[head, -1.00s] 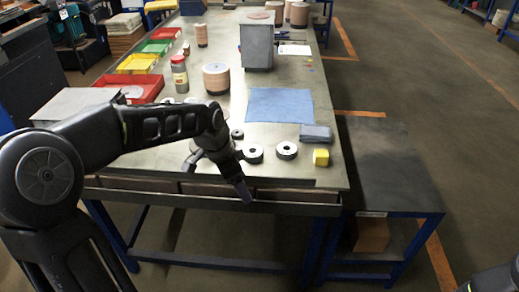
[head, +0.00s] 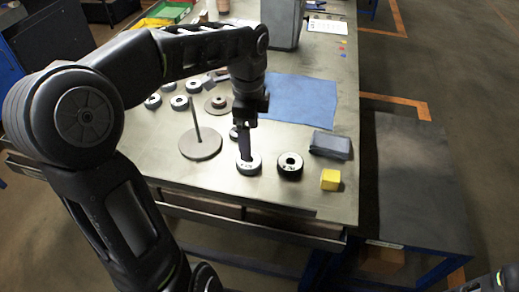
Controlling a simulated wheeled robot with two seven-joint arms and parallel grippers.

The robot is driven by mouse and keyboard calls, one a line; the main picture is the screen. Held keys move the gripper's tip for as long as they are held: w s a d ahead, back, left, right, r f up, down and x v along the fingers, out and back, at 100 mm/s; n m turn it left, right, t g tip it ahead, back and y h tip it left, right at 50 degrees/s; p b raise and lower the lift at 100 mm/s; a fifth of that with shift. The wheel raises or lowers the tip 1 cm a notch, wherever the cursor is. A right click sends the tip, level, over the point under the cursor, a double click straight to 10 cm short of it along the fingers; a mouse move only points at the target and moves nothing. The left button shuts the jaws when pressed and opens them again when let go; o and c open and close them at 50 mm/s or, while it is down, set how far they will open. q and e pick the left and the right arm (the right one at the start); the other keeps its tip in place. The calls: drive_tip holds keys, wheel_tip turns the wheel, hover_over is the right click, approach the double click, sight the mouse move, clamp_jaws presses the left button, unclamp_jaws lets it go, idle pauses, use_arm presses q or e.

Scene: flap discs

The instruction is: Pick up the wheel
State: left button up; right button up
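Several small dark-and-pale ring-shaped wheels lie flat on the metal table. One wheel (head: 240,171) is directly under my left gripper (head: 246,157), whose fingertips reach down at its centre hole. Whether they touch it or are inside the hole is unclear. The fingers appear edge-on, so their opening is hidden. A second wheel (head: 290,166) lies just to the right, apart from the first. A smaller one (head: 233,133) is partly hidden behind the gripper. More wheels (head: 179,102) lie farther back on the left. My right gripper is not in view; only a bit of arm shows bottom right.
A round plate with an upright post (head: 200,148) stands left of the gripper. A blue cloth (head: 300,98) and a grey bin (head: 282,22) are behind. The table's front edge is close.

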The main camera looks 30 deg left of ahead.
use_arm(q)
drive_tip(key=shift+s+r, duration=0.1)
drive_tip(key=shift+s, duration=0.1)
drive_tip(key=shift+f, duration=1.35)
drive_tip(key=shift+s+d+f, duration=0.15)
drive_tip(key=shift+f, duration=2.5)
drive_tip(key=c, duration=1.7)
